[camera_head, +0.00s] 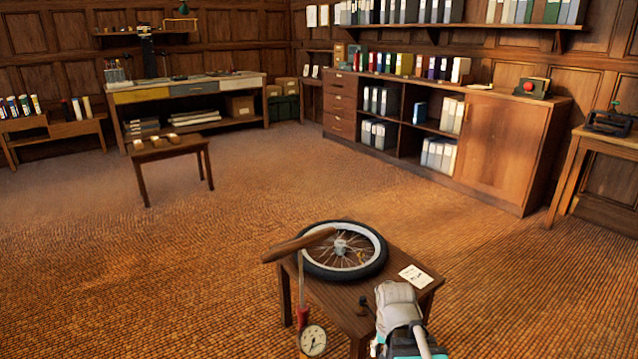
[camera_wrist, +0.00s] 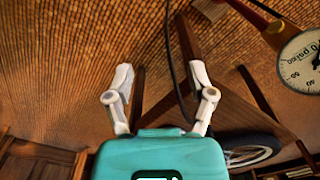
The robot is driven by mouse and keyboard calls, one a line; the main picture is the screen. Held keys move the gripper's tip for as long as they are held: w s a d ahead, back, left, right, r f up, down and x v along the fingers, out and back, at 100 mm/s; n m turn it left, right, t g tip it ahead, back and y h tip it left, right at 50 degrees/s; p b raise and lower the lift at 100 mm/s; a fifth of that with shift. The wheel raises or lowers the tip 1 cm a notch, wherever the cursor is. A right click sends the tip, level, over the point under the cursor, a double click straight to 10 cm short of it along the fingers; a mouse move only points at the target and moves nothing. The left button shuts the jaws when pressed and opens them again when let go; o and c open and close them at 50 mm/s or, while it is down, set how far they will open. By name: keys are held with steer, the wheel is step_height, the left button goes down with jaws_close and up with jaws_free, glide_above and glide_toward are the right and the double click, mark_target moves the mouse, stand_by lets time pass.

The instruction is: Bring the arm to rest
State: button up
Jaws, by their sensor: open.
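My gripper (camera_wrist: 160,80) is open in the wrist view, with its two white fingers apart and nothing held. A dark hose hangs in view between them, at a depth I cannot tell. In the head view my arm (camera_head: 400,305) is at the lower right, over the near edge of a small wooden table (camera_head: 345,312). The fingers are not clear there. A spoked wheel (camera_head: 342,251) with a black tyre lies on that table. A pump with a wooden handle (camera_head: 300,246) and a round gauge (camera_head: 313,341) stands at its left.
A white card (camera_head: 415,276) lies on the table, right of the wheel. A low stool (camera_head: 170,150), a workbench (camera_head: 190,88) and a long cabinet (camera_head: 500,145) with binders stand farther back. The ribbed floor (camera_head: 190,270) between is clear.

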step_height(320, 180, up, 37)
steer(key=s+n+p, duration=0.1)
steer(key=n+p, duration=0.2)
steer(key=p, duration=3.4)
steer(key=shift+d+r, duration=0.15)
steer(key=shift+c, duration=0.9)
steer(key=shift+d, duration=0.1)
